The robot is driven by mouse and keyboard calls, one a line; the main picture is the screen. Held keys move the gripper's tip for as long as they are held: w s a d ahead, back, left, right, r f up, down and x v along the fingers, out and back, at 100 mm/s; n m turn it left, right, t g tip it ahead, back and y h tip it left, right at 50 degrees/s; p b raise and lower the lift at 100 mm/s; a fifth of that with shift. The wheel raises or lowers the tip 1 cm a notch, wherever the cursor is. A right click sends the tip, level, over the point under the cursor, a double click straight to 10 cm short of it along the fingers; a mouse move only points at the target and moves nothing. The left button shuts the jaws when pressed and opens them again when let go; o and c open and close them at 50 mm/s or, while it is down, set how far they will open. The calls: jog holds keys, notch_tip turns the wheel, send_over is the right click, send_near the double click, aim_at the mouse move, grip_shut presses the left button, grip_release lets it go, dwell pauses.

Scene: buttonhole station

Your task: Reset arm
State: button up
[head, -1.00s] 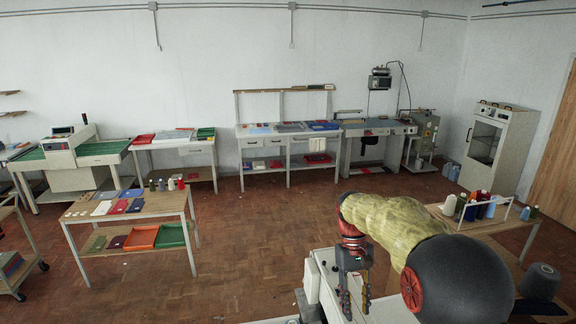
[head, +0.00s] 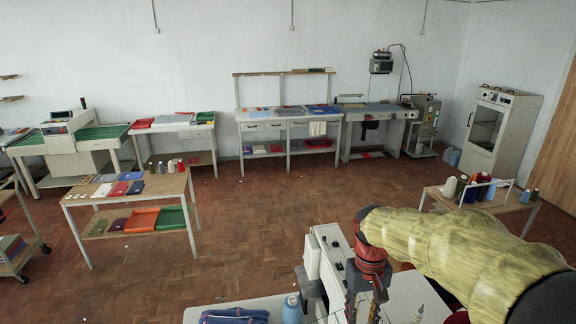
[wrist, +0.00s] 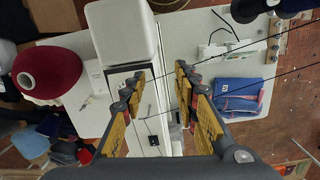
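My arm in its yellow sleeve reaches in from the right of the head view, bent down at the red wrist joint. My gripper (head: 363,308) hangs beside a white sewing machine (head: 330,245), partly cut off by the bottom edge. In the wrist view my gripper (wrist: 159,82) shows two orange-padded fingers standing apart with nothing between them. Below them are the white machine and the pale tabletop (wrist: 215,60). I cannot tell how far the fingers are above the machine.
A dark red thread cone (wrist: 68,72) is close at left in the wrist view. The middle floor (head: 250,220) is clear.

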jog(key=s+f+t+b, duration=0.3)
jog(key=s+f+b, duration=0.1)
jog(key=s+b, duration=0.4)
jog(key=s+d+f+m+t+b, duration=0.1)
jog(key=s+f+t+b, duration=0.2)
jog(key=s+b, duration=0.6)
jog(key=shift+s+f+t, duration=0.3)
jog(key=shift+s+f, duration=0.15)
jog(key=shift+s, duration=0.05)
jog(key=shift+a+r, duration=0.1)
